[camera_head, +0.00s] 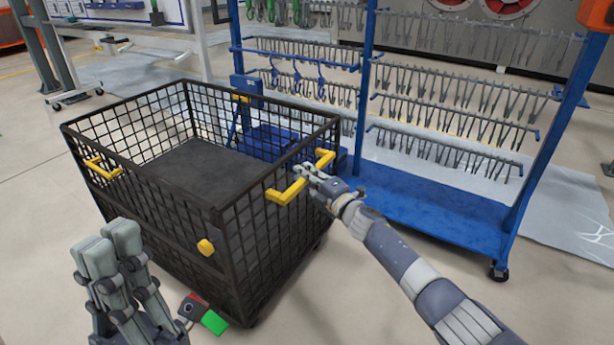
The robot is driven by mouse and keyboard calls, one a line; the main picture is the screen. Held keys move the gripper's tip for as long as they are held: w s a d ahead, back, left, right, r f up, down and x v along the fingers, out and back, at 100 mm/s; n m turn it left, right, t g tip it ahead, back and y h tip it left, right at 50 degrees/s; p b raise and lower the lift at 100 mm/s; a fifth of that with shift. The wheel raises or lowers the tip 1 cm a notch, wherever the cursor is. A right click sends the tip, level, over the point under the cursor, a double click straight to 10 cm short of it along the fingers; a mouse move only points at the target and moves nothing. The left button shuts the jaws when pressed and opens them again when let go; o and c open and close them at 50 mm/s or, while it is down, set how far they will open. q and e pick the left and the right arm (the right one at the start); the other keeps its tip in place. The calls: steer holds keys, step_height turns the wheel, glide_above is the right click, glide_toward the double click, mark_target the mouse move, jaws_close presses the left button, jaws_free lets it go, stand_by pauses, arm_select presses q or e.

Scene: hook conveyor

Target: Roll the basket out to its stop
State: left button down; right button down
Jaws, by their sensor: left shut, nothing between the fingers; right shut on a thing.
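The basket (225,215) is a dark wire-mesh cart with a solid dark floor, standing at the left of the head view. A yellow handle (286,194) is on its right side. Another yellow handle (103,168) is on its left side. My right gripper (308,174) is shut on the right yellow handle, its fingers covering the handle's middle. My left gripper (108,240) is shut and empty in front of the basket at the lower left, hiding part of its near lower side. No stop can be made out.
A blue rack (440,200) with rows of hooks stands right behind the basket, its base close to the basket's right side. A red and green block (213,321) shows low by the basket's near corner. Grey floor (30,220) is open at the left.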

steer(key=shift+d, duration=0.15)
steer(key=c, duration=1.5)
jaws_free()
steer(key=shift+w+f, duration=0.1)
steer(key=shift+v, duration=6.05)
